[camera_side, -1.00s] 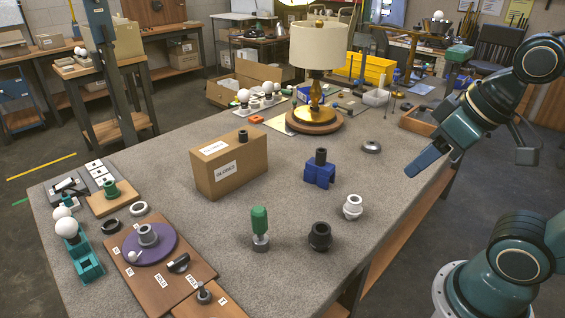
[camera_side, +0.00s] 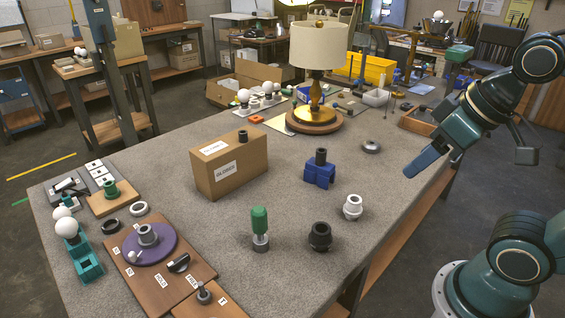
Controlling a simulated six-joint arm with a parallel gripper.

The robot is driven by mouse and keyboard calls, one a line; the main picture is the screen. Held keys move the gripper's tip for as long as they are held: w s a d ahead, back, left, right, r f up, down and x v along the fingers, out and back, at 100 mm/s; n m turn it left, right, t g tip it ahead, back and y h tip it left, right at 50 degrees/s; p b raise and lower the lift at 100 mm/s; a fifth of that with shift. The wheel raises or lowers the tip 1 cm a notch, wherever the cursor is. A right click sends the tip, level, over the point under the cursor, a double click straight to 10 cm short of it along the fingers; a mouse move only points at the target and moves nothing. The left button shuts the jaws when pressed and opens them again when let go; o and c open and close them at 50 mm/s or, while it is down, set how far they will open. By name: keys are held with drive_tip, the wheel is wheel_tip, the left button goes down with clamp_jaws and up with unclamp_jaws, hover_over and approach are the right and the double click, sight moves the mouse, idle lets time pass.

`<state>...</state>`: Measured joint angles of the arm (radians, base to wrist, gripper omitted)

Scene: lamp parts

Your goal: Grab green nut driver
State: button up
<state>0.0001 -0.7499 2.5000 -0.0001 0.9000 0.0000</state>
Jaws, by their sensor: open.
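The green nut driver (camera_side: 260,224) stands upright near the front middle of the grey table. It has a green handle on top and a grey metal lower end. My gripper (camera_side: 424,163) is at the right, above the table's right edge, well apart from the driver. It is open, with nothing seen in it. One finger hides most of the other from this side.
A black ring-shaped part (camera_side: 320,237) and a white socket (camera_side: 352,207) stand right of the driver. A blue holder (camera_side: 320,173) and a cardboard box (camera_side: 228,170) stand behind it. A brown board (camera_side: 150,277) with a purple disc (camera_side: 166,250) lies to its left. A lamp (camera_side: 318,50) stands at the back.

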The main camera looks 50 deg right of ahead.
drive_tip(key=shift+w, duration=0.15)
drive_tip(key=n+g+y, duration=0.2)
drive_tip(key=n+y, duration=0.1)
drive_tip(key=n, duration=0.5)
hover_over(261, 209)
drive_tip(key=s+d, duration=0.3)
wheel_tip(261, 209, down, 8)
drive_tip(key=shift+s, duration=0.15)
drive_tip(key=shift+d+r, duration=0.1)
drive_tip(key=shift+x, duration=4.25)
drive_tip(key=shift+s, duration=0.1)
drive_tip(key=shift+x, duration=2.65)
drive_tip(key=shift+s, duration=0.15)
